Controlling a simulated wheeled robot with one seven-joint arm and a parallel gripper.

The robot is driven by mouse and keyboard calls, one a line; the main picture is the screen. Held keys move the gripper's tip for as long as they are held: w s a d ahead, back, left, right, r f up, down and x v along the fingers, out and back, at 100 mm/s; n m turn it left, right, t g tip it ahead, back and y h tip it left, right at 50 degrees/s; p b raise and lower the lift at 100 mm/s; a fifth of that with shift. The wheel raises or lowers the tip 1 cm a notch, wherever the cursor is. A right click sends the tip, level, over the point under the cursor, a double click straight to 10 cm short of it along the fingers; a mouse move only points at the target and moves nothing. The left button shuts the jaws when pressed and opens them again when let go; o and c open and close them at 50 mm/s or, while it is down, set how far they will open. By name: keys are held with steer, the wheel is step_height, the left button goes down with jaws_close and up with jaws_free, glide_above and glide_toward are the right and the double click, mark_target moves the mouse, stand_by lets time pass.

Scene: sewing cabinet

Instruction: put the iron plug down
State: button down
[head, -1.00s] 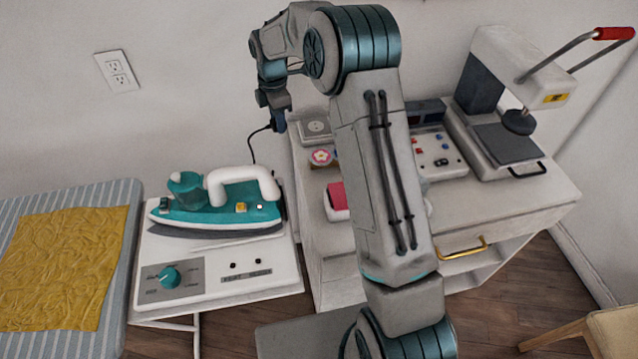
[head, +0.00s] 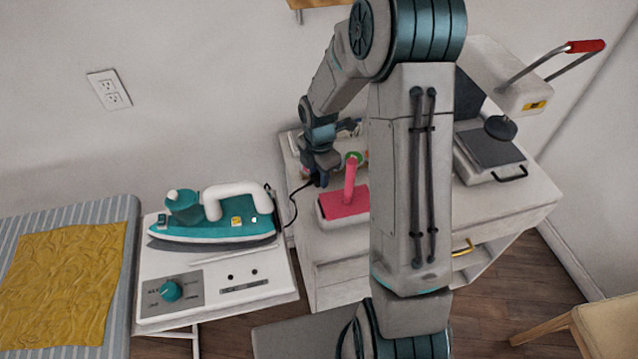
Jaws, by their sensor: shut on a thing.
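The iron plug (head: 315,180) is a small dark piece at the end of a black cord, low over the back left of the white cabinet top (head: 330,244). My gripper (head: 320,172) points down and is shut on it; the fingertips are small and partly dark here. I cannot tell whether the plug touches the cabinet top. The cord (head: 291,212) runs from the plug down to the teal and white iron (head: 215,217), which rests on its white station (head: 222,284) to the left.
A pink-topped block with a pink upright handle (head: 348,206) stands just right of my gripper. A heat press (head: 490,150) stands at the right. My arm hides the cabinet's middle. A wall outlet (head: 109,90) is at the upper left. A striped ironing board with yellow cloth (head: 62,280) lies left.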

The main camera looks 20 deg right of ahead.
mark_target(319, 186)
step_height(319, 186, down, 4)
steer(key=shift+f, duration=0.1)
stand_by(0.4)
steer(key=shift+f+b, duration=0.35)
steer(key=shift+f, duration=0.25)
steer(key=c, duration=1.3)
jaws_free()
steer(key=shift+r, duration=0.1)
